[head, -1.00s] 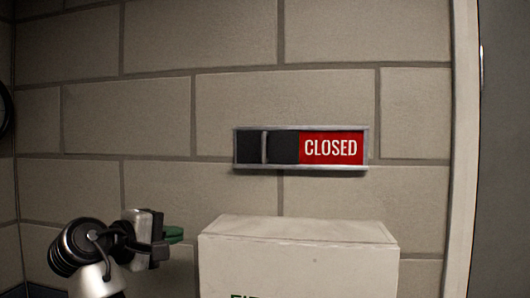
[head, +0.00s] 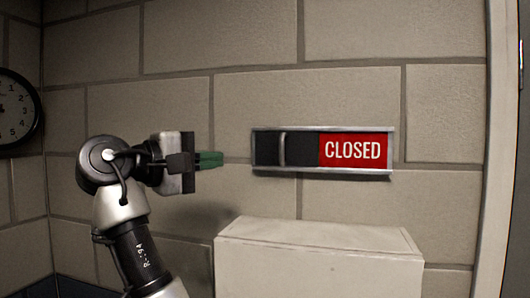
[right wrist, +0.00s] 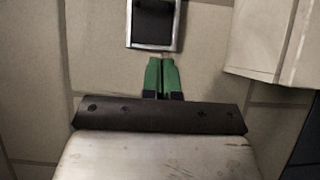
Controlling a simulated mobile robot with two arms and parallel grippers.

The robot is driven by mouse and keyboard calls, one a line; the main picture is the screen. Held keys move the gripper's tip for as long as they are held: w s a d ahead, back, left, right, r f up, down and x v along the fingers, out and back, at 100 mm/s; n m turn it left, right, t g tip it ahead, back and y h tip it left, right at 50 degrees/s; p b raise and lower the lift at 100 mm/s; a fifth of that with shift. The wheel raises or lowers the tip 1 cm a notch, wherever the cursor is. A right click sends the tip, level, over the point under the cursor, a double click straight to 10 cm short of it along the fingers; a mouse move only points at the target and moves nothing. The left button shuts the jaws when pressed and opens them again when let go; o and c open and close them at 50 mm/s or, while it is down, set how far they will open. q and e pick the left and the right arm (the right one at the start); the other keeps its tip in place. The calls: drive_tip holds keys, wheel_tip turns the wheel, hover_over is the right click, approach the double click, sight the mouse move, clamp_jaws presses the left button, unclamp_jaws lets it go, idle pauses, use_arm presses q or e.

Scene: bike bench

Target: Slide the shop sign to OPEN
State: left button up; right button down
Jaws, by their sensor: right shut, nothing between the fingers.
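The shop sign (head: 355,149) is on the block wall and reads CLOSED in white on red at its right part. Its dark slider (head: 300,149) covers the left part and carries a grey upright handle (head: 282,149). The sign has a silver frame. My right gripper (head: 221,160), with green fingers, is to the left of the sign, shut and empty, and apart from the handle in the head view. In the right wrist view the green fingertips (right wrist: 161,60) are together just below the sign's frame end (right wrist: 152,47). My left gripper is not in view.
A white box (head: 320,258) stands below the sign; its top is a short way under the frame. A round clock (head: 16,108) hangs at the far left. A pale door frame (head: 496,150) is at the right. The wall above the sign is bare.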

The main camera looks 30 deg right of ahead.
drive_tip(key=s+d+p, duration=0.1)
drive_tip(key=d+p, duration=0.4)
drive_tip(key=d, duration=0.5)
drive_tip(key=shift+s+d, duration=0.15)
drive_tip(key=shift+s, duration=0.1)
drive_tip(key=s+d+b, duration=0.4)
drive_tip(key=s+d, duration=0.5)
drive_tip(key=s, duration=0.1)
drive_tip(key=shift+s, duration=0.3)
